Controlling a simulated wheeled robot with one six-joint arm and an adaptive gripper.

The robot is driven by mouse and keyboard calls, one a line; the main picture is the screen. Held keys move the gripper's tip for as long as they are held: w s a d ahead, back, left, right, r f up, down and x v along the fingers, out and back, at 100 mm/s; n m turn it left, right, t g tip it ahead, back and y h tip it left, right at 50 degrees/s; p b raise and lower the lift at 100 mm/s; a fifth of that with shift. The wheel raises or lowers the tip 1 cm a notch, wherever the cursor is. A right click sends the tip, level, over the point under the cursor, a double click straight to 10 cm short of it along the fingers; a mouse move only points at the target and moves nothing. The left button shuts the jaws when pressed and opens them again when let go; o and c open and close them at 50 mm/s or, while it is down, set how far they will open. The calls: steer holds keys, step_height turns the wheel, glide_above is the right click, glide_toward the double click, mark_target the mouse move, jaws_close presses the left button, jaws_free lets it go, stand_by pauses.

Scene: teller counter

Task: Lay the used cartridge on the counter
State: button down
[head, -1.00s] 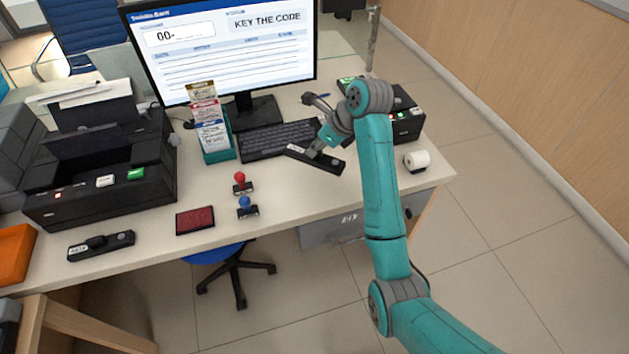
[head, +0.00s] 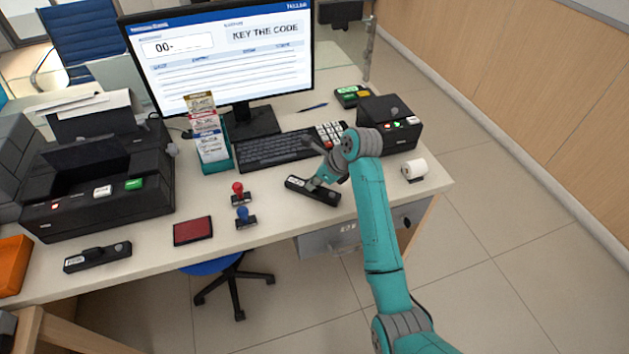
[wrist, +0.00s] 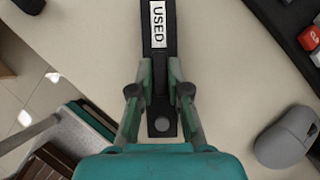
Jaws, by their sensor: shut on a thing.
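My gripper (head: 316,184) is shut on the used cartridge (head: 300,185), a long black bar with a white label. In the wrist view the label reads USED on the used cartridge (wrist: 158,32), and my gripper's fingers (wrist: 160,82) hold it from both sides around its middle grip. The cartridge is level, just in front of the keyboard, at or very near the counter (head: 270,222) surface. I cannot tell whether it touches. A second, similar black cartridge (head: 97,257) lies at the counter's front left.
The keyboard (head: 275,150) is behind the held cartridge. Red and blue stamps (head: 241,205) and a red ink pad (head: 193,231) stand to its left. A paper roll (head: 414,168) and a small black printer (head: 390,125) are to the right. A grey mouse (wrist: 287,137) is close by.

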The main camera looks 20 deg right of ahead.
steer(key=shift+f, duration=0.1)
steer(key=c, duration=1.1)
jaws_free()
steer(key=shift+c, duration=0.2)
steer(key=v, duration=1.2)
steer(key=shift+d, duration=0.1)
